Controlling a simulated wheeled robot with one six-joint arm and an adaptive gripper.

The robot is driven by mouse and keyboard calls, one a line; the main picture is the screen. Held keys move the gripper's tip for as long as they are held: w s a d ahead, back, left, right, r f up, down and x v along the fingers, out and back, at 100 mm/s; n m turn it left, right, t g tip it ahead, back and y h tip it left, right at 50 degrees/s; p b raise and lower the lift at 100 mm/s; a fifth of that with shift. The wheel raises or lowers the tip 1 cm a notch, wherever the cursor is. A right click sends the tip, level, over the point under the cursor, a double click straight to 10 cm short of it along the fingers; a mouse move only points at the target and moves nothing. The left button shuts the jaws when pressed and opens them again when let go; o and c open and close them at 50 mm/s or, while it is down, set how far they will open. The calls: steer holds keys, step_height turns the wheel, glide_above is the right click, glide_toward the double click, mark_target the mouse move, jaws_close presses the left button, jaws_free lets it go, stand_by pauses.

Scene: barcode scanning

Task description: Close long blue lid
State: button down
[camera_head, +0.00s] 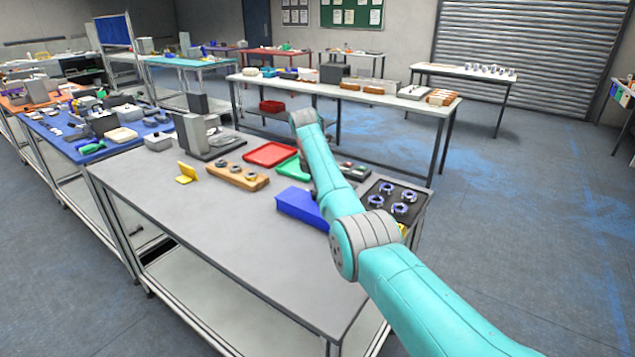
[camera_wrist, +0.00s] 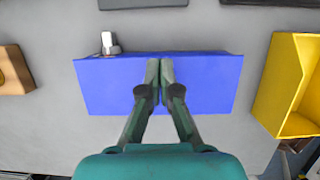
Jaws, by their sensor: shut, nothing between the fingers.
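The long blue lid (camera_wrist: 105,85) shows in the wrist view as a flat blue rectangle, with a thin edge line along its upper side. No opening into a box shows from above. In the head view the blue box with its lid (camera_head: 298,205) stands on the grey table, partly hidden by my arm. My gripper (camera_wrist: 160,62) is shut and empty, its fingertips together over the middle of the lid's upper edge. Whether the tips touch the lid I cannot tell. In the head view my gripper is mostly hidden behind my arm.
A metal nut-like part (camera_wrist: 110,43) stands close by the lid's upper left edge. A yellow bin (camera_wrist: 290,85) is to the right, a wooden block (camera_wrist: 14,70) to the left. Red (camera_head: 271,153) and green trays lie farther back. The table's front left (camera_head: 240,230) is clear.

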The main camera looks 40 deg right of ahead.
steer(key=shift+w+d+f, duration=0.15)
steer(key=shift+d+f, duration=0.25)
steer(key=shift+f, duration=0.2)
stand_by(0.3)
